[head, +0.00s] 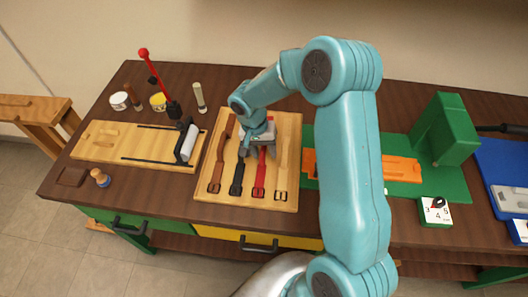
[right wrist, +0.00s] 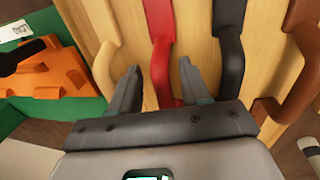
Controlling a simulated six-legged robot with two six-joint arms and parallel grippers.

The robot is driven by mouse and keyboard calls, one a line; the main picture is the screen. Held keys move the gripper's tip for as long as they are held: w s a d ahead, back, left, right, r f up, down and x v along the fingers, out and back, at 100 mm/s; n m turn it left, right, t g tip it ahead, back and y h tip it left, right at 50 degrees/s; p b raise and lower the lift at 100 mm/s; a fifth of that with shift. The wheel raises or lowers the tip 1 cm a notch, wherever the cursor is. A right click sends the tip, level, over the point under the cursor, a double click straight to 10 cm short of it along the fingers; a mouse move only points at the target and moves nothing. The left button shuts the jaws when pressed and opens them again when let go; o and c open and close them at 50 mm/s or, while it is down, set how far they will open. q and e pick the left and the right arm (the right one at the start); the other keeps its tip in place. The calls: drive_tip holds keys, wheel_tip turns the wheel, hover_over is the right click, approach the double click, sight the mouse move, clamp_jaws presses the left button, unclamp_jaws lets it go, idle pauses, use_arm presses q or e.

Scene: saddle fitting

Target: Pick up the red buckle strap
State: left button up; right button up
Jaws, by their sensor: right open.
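The red buckle strap (head: 260,178) lies on a light wooden board (head: 209,189), its buckle end toward the front edge. My right gripper (head: 257,153) is over the far part of this strap and hides some of it. In the right wrist view, my right gripper (right wrist: 157,82) is open, with one dark finger on each side of the red strap (right wrist: 161,50). The fingers look apart from the strap. I cannot tell how far down they reach around it. My left gripper is not in view.
Beside the red strap lie a black strap (head: 237,178), a brown strap (head: 219,163) and a tan strap (head: 282,165). A green fixture (head: 443,130) with an orange piece (head: 400,168) stands to the right. A wooden clamp board (head: 110,142) and red-knobbed lever (head: 158,78) stand left.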

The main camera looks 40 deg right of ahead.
drive_tip(key=shift+w+f, duration=0.1)
drive_tip(key=shift+w+d, duration=0.1)
drive_tip(key=shift+c, duration=1.2)
drive_tip(key=c, duration=0.5)
clamp_jaws()
